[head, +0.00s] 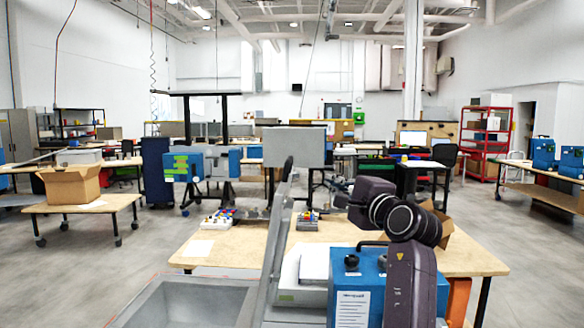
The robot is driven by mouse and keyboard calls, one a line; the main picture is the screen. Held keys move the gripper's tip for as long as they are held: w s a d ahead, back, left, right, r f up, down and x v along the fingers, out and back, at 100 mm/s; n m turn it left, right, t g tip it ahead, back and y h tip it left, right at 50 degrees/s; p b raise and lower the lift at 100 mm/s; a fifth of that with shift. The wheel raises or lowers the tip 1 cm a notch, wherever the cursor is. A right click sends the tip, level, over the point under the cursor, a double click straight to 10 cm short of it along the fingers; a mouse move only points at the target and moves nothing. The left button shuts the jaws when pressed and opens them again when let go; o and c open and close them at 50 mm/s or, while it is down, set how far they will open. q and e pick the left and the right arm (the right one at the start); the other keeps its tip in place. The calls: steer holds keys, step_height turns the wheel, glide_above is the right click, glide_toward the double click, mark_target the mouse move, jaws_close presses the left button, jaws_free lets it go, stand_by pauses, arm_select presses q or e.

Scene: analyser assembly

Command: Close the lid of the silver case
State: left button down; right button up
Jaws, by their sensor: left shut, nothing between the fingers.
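The silver case (185,304) is at the bottom left, cut off by the frame edge. Its grey inside shows and looks empty in the visible part. Its lid (270,257) stands open, nearly upright and seen almost edge-on along the case's right side. My left gripper (332,190) is at the end of the dark arm that rises at the lower right. It is shut and empty, to the right of the lid's upper part, and appears apart from it. The gripper is small and partly hidden by its wrist. My right gripper is not in view.
A wooden table (222,247) stands behind the case, with small coloured parts (219,217) on it. A blue instrument (362,278) stands right of the lid, close to my arm. A cardboard box (436,228) is partly hidden behind my arm. Open floor lies at left.

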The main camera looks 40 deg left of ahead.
arm_select(q)
steer(key=a+r+p, duration=0.1)
steer(key=a+p, duration=0.5)
steer(key=a, duration=0.5)
steer(key=shift+w+a+r, duration=0.2)
steer(key=shift+w+r, duration=0.15)
steer(key=shift+w, duration=0.1)
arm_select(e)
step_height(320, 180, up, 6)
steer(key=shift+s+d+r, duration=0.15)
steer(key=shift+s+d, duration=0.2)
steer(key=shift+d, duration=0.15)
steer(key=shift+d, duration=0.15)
